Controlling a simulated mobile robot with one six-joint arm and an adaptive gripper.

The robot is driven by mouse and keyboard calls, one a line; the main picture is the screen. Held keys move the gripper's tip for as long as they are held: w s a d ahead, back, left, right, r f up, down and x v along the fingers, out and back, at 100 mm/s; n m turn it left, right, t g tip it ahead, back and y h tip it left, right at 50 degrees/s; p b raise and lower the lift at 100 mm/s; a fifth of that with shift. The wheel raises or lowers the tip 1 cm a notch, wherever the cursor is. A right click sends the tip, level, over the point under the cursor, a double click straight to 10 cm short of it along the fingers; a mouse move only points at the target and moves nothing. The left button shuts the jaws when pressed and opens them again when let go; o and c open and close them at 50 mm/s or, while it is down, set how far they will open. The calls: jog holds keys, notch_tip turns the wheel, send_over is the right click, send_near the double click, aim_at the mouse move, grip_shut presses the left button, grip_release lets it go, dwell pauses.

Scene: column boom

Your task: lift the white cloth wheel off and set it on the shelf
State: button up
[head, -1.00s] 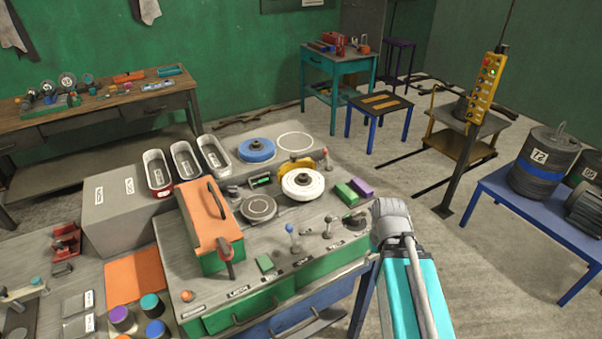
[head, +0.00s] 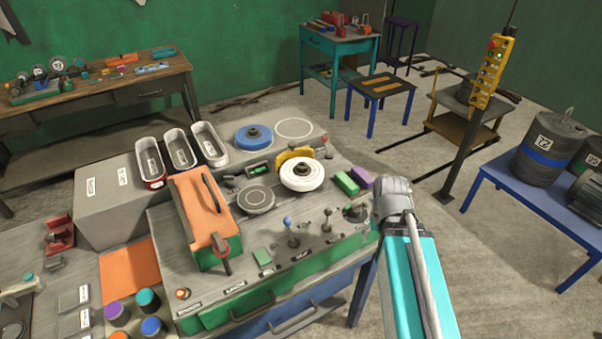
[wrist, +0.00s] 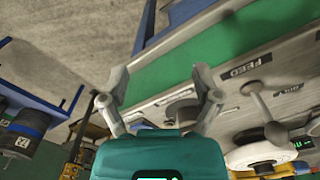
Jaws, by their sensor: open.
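The white cloth wheel (head: 302,175) sits on the machine bench, with a dark hub on top and a yellow guard behind it. It also shows at the lower right of the wrist view (wrist: 252,157), partly cut by a lever. Behind it, a grey ledge (head: 271,148) carries a blue wheel (head: 253,138) and a white ring outline (head: 294,128) with nothing on it. My gripper (wrist: 160,82) is open and empty in the wrist view, to the left of the wheel and apart from it.
Several levers (head: 291,228) stand in front of the wheel. Green and purple blocks (head: 347,183) lie to its right, a dark disc (head: 256,199) to its left. An orange-topped box (head: 203,210) is further left. A blue table (head: 535,205) with drums stands at right.

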jog(key=w+a+r+n+p, duration=0.8)
jog(key=w+a+n, duration=0.3)
jog(key=w, duration=0.1)
jog(key=w+a+r+n+p, duration=0.9)
jog(key=w+a+n, duration=0.2)
jog(key=w+n, duration=0.1)
jog(key=shift+w+a+r+n, duration=0.15)
jog(key=shift+w+a+n, duration=0.15)
jog(key=shift+w, duration=0.3)
jog(key=b, duration=0.9)
send_over(303, 165)
notch_tip(303, 165, down, 9)
jog(key=shift+s+a+r, duration=0.1)
jog(key=shift+r, duration=0.05)
jog(key=shift+f+b, duration=2.4)
jog(key=shift+f, duration=0.2)
grip_shut()
